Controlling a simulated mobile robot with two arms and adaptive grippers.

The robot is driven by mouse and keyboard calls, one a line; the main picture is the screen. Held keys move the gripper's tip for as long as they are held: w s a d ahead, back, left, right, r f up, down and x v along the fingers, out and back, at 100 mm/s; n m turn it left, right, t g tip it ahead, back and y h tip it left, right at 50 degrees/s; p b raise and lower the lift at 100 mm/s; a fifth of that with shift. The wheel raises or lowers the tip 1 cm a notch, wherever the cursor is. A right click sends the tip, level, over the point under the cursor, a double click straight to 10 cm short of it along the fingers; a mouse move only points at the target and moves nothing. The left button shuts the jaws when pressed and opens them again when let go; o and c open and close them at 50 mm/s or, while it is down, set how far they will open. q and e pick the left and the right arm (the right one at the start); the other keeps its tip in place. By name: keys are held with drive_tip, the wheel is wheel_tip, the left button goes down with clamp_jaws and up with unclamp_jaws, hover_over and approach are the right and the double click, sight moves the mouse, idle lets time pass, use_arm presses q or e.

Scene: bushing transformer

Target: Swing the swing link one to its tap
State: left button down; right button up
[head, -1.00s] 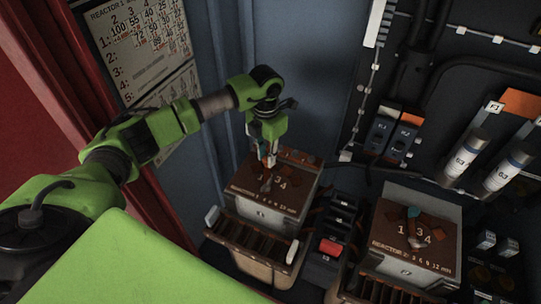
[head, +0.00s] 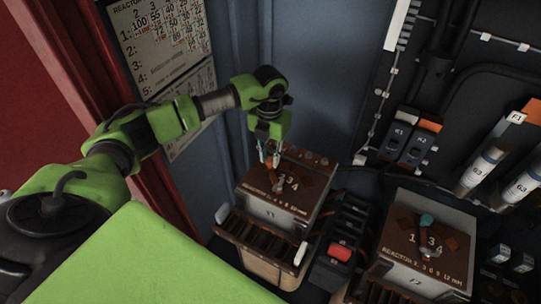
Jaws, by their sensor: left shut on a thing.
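The left reactor box (head: 265,212) has a brown top plate with numbered taps. A small swing link (head: 279,187) lies on that plate among the numbers; its far end is hard to make out. My left gripper (head: 271,164) points down over the back left part of the plate. Its fingers are shut on the link's raised end, which they mostly hide. A second reactor box (head: 411,272) at the right has a similar numbered plate and its own link with a teal knob (head: 427,219). My right gripper is not in view.
A unit with a red switch (head: 340,252) stands between the boxes. Breakers (head: 404,138), cables and fuse cylinders (head: 480,167) are on the back panel. A printed tap chart (head: 160,45) hangs at the left. Open space lies above the boxes.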

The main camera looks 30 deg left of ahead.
use_arm(q)
drive_tip(key=c, duration=1.8)
unclamp_jaws()
drive_tip(key=shift+r, duration=0.15)
wheel_tip(320, 180, up, 12)
drive_tip(key=shift+f, duration=0.1)
